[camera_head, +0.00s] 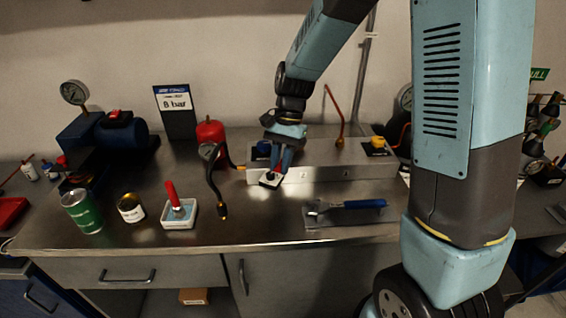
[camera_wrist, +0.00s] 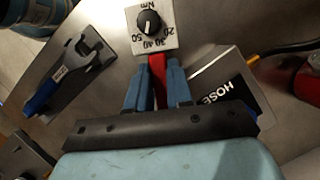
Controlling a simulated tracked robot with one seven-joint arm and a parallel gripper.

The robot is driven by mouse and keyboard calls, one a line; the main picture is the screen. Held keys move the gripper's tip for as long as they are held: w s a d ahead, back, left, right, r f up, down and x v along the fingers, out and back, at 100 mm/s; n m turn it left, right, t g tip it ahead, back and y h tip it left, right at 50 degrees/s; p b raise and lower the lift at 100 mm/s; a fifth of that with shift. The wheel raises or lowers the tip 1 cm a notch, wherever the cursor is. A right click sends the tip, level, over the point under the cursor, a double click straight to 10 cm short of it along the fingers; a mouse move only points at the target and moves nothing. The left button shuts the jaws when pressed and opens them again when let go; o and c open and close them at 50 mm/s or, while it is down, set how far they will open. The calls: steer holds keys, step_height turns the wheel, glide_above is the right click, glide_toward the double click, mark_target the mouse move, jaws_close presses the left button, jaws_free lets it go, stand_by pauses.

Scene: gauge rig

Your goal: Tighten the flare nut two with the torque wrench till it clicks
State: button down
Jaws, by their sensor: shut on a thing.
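My gripper (camera_head: 275,172) hangs in front of the left part of a grey block (camera_head: 325,158). Its blue fingers (camera_wrist: 158,85) are closed on a red bar (camera_wrist: 157,70) that runs to a white plate (camera_wrist: 157,27) with a black knob and an Nm scale. The plate also shows below the fingers in the head view (camera_head: 267,180). A blue-handled wrench (camera_head: 345,206) lies apart on a grey mat (camera_head: 350,219) and shows left in the wrist view (camera_wrist: 70,80). Which fitting is flare nut two cannot be told.
A black hose (camera_head: 213,180) with a brass end runs down from a red tank (camera_head: 211,131). A red-handled tool (camera_head: 175,200) stands in a white tray (camera_head: 190,221). Some front bench is bare.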

mark_target(275, 179)
steer(key=shift+w+a+m, duration=0.4)
steer(key=shift+a+m, duration=0.2)
stand_by(0.8)
steer(key=shift+s+d+n, duration=0.3)
steer(key=shift+d+n, duration=0.15)
steer(key=shift+d, duration=0.05)
steer(key=shift+s+d+n, duration=0.25)
steer(key=shift+d+n, duration=0.2)
stand_by(0.8)
steer(key=shift+s, duration=0.15)
steer(key=shift+s+a, duration=0.35)
steer(key=shift+s, duration=0.35)
steer(key=shift+s+a, duration=0.35)
steer(key=shift+s, duration=0.35)
steer(key=shift+s+a, duration=0.35)
steer(key=shift+s, duration=0.35)
steer(key=shift+r, duration=2.25)
